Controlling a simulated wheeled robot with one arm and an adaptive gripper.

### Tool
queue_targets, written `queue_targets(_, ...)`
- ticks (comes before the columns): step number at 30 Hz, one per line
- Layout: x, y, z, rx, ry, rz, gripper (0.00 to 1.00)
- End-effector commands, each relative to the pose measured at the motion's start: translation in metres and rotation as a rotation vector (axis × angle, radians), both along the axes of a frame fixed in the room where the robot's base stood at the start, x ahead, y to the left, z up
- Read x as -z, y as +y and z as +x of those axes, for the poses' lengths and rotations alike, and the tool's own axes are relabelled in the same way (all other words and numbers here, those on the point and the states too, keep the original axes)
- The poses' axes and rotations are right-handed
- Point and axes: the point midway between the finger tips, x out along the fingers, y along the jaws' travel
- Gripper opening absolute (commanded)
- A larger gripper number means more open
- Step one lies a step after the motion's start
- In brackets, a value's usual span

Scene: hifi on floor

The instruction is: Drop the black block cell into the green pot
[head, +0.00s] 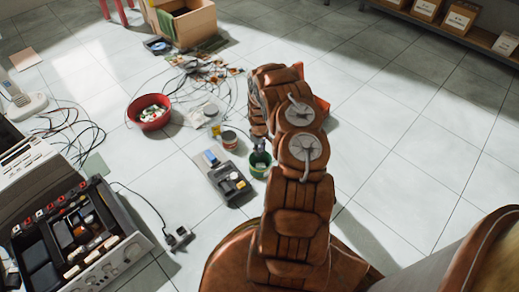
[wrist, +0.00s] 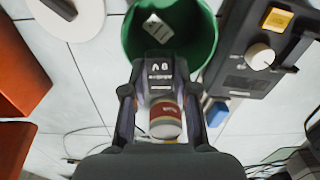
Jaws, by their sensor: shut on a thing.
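The green pot (head: 260,170) stands on the tiled floor just below my gripper (head: 259,147) in the head view. In the wrist view the pot (wrist: 208,48) opens at the top, with a small pale labelled piece (wrist: 157,28) inside. My gripper (wrist: 158,103) is shut on the black block cell (wrist: 160,68), a dark block with white markings between the two fingers. The block overlaps the pot's near rim in the wrist view; its height above the rim is hard to tell.
A red-and-cream jar (wrist: 165,120) stands close to the pot. A grey device with a knob (wrist: 260,57) lies beside it, also seen in the head view (head: 228,178). A red bowl (head: 149,112), cables and a large console (head: 75,238) lie left.

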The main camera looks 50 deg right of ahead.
Motion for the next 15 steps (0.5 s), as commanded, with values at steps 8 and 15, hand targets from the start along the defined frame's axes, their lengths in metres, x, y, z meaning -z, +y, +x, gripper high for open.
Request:
queue_targets(8, 0.022, 0.0, 0.0, 0.002, 0.0, 0.0, 0.0)
queue_targets(15, 0.021, 0.0, 0.0, 0.002, 0.0, 0.0, 0.0)
